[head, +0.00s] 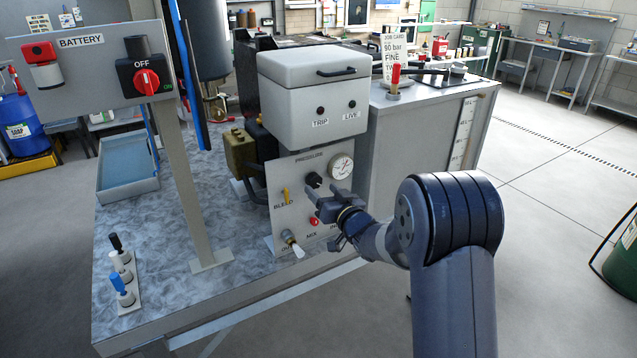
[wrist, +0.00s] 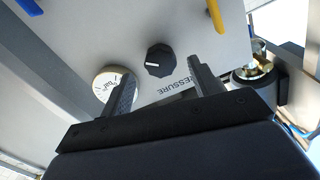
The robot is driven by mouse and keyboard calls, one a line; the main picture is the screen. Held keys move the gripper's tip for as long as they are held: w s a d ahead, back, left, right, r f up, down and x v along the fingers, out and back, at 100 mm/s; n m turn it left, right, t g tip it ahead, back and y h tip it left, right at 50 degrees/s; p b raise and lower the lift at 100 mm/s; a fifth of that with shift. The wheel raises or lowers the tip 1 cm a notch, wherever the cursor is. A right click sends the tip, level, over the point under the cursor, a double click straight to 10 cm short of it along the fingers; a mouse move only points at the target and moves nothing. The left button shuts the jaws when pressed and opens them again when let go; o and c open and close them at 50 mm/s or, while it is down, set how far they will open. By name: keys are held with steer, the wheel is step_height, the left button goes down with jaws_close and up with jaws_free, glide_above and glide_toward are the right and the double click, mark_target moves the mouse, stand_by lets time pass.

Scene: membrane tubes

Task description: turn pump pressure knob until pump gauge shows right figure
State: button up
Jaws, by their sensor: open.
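The black pressure knob (head: 313,180) sits on the grey pump panel (head: 283,208), under the word PRESSURE. In the wrist view the knob (wrist: 159,60) shows a pale pointer line and lies beyond my fingertips, between their lines and touching neither. The round white pump gauge (head: 341,166) is up and right of the knob. In the wrist view the gauge (wrist: 113,84) is partly covered by one finger, and its reading is too small to make out. My gripper (head: 315,204) is open and empty, just in front of the panel and slightly below the knob.
A yellow BLEED lever (head: 285,195), a red MIX button (head: 314,221) and a white-tipped lever (head: 292,243) share the panel. A grey box (head: 314,95) marked TRIP and LIVE overhangs it. A card reading 90 bar (head: 394,55) stands at the back right.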

mark_target(316, 184)
steer(key=shift+x, duration=1.65)
steer(key=shift+c, duration=0.2)
steer(key=c, duration=0.9)
